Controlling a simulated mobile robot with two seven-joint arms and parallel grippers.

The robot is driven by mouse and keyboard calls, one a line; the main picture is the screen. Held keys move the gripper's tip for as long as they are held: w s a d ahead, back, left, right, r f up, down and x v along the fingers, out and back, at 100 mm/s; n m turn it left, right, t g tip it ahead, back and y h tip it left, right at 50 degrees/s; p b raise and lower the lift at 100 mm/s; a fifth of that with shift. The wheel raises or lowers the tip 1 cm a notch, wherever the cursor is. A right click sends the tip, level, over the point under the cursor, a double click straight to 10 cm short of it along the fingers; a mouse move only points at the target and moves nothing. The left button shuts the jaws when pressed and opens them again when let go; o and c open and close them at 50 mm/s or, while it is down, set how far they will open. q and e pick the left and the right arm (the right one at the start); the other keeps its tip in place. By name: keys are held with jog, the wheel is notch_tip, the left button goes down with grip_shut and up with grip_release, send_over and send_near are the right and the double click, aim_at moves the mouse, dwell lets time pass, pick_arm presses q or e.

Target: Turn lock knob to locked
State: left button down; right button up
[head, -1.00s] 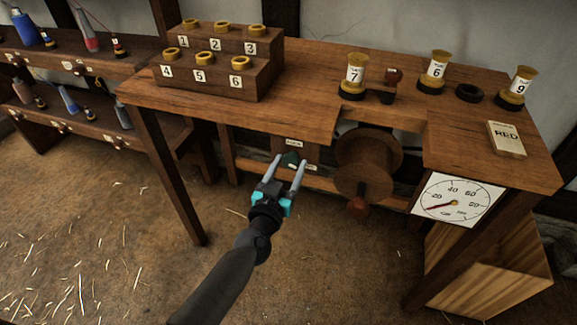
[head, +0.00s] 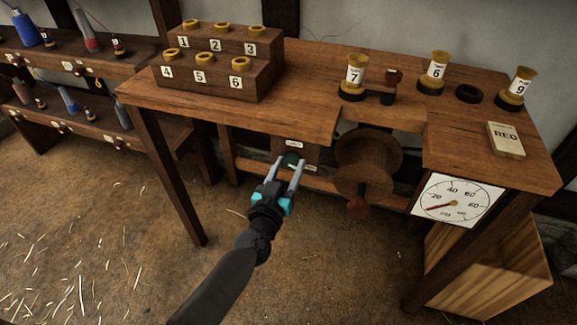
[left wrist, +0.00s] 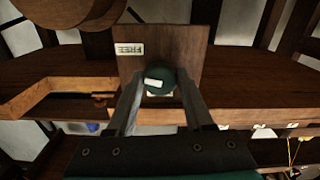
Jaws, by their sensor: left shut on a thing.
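The lock knob (head: 291,159) is a dark green round knob with a white mark on a wooden panel under the bench. It also shows in the left wrist view (left wrist: 163,77). A label reading FREE (left wrist: 128,49) is on the panel in that view. Another pale label (left wrist: 160,94) is mostly covered by the knob, so I cannot read it. My left gripper (head: 290,163) is shut on the knob, one finger on each side. Its fingers also show in the left wrist view (left wrist: 160,92). My right gripper is not in view.
A wooden reel (head: 365,160) with a red-brown handle (head: 358,207) is close to the right of the panel. A dial gauge (head: 457,200) is farther right. The bench top (head: 310,85) overhangs the knob, and a bench leg (head: 170,175) stands to the left.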

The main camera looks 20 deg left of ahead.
pick_arm(q)
jog(key=shift+n, duration=0.7)
jog(key=n, duration=0.2)
jog(key=shift+n, duration=0.4)
jog(key=n, duration=0.3)
jog(key=shift+n, duration=0.3)
jog(key=n, duration=0.2)
jog(key=shift+n, duration=0.4)
jog(key=shift+d+n, duration=0.1)
jog(key=shift+n, duration=0.8)
jog(key=n, duration=0.2)
jog(key=shift+n, duration=0.8)
jog(key=shift+r+n+b, duration=0.1)
jog(key=shift+n+b, duration=0.25)
jog(key=shift+n, duration=2.15)
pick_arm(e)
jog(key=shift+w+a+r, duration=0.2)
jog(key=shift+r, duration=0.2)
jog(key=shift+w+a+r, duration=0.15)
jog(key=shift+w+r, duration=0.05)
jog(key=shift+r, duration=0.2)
